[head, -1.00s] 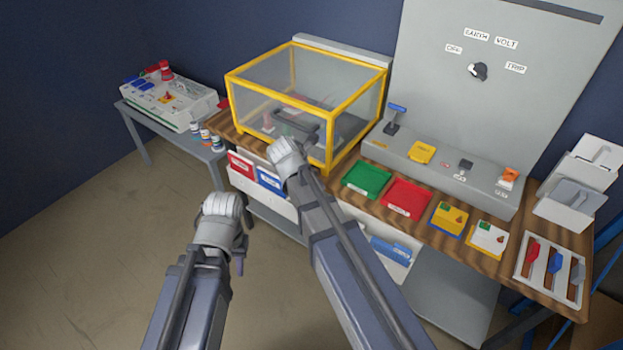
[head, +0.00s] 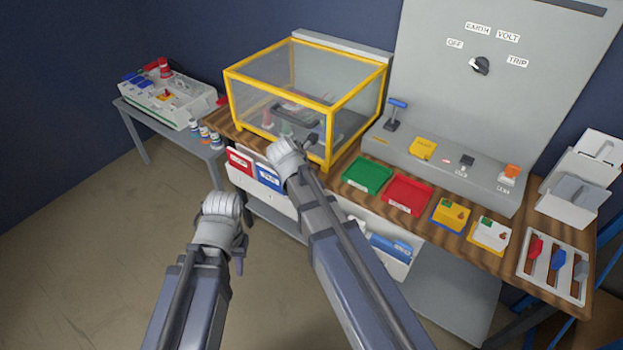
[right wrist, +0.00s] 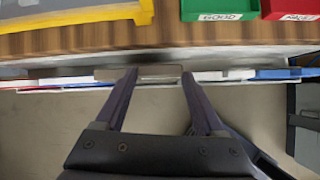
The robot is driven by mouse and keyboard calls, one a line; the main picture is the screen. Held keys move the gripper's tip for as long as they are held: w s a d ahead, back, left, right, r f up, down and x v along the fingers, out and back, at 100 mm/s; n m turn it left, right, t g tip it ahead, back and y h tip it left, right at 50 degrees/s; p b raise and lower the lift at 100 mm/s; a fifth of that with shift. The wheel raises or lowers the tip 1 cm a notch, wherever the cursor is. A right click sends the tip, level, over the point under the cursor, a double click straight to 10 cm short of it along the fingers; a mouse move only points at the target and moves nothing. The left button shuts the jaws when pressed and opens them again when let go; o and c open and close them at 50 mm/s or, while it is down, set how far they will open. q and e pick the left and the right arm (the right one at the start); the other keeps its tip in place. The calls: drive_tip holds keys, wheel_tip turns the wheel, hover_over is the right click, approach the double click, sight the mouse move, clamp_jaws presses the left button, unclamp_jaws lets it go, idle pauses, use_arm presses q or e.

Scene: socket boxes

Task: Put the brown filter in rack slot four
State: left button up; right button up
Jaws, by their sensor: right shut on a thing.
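My right gripper (right wrist: 159,75) is shut on a small grey-brown piece (right wrist: 160,72), seen almost edge-on between the fingertips in the right wrist view. I cannot tell for sure that it is the brown filter. In the head view the right gripper (head: 308,141) is small, near the front right corner of the yellow-framed case, and the piece cannot be made out. My left gripper (head: 239,264) hangs low over the floor at left; its jaw gap is hidden. A white slotted rack (head: 530,268) with red, blue and grey tabs lies at the bench's right end; no slot numbers are readable.
The clear case (head: 283,133) has a yellow frame. A green tray (head: 367,174) and red tray (head: 407,194) lie right of it, with a grey panel (head: 480,180) behind. White holders (head: 283,204) hang below the bench's front edge. A side table (head: 140,118) stands left.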

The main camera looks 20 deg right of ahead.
drive_tip(key=shift+f, duration=0.15)
idle(0.3)
wheel_tip(320, 180, down, 5)
drive_tip(key=b, duration=0.5)
idle(0.4)
drive_tip(key=shift+w+r, duration=0.1)
drive_tip(key=shift+r, duration=0.1)
drive_tip(key=shift+f, duration=0.1)
